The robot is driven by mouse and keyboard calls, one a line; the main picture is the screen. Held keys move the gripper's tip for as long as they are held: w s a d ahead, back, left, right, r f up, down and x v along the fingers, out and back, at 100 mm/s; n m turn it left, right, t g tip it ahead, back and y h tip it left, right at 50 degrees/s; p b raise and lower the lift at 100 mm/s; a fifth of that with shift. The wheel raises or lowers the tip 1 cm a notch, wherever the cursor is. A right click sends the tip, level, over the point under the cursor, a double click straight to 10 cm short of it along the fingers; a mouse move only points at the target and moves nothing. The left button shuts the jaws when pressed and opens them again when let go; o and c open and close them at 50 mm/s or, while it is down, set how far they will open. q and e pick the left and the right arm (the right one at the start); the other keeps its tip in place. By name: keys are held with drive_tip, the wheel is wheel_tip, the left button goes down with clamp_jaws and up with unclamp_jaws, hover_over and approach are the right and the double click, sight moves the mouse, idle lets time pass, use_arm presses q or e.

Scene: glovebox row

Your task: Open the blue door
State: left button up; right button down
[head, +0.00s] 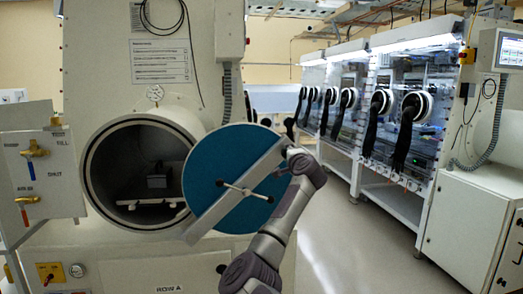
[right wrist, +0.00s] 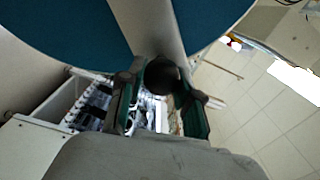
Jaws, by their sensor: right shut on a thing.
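The blue door (head: 228,172) is a round disc with a pale diagonal bar and a small spoked handle (head: 248,191). It stands swung away from the round chamber opening (head: 140,172), to its right, so the dark inside shows. In the right wrist view the blue door (right wrist: 70,30) fills the top. My right gripper (head: 283,170) is at the door's right edge, by the upper end of the bar. In the right wrist view my right gripper (right wrist: 160,95) has its fingers on both sides of a dark round knob (right wrist: 161,76) and is shut on it. My left gripper is out of view.
A valve panel (head: 40,175) with blue and red levers stands left of the chamber. A row of lit gloveboxes (head: 400,110) with black gloves runs along the right. A white cabinet (head: 470,225) stands at the right front. The floor (head: 345,240) between is clear.

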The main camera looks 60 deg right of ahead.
drive_tip(key=s+d+f+m+b, duration=0.2)
drive_tip(key=s+d+f+b, duration=0.1)
drive_tip(key=f, duration=0.5)
drive_tip(key=shift+s+d+b, duration=0.4)
drive_tip(key=shift+s, duration=0.3)
drive_tip(key=c, duration=0.8)
unclamp_jaws()
drive_tip(key=shift+w, duration=0.1)
drive_tip(key=v, duration=1.2)
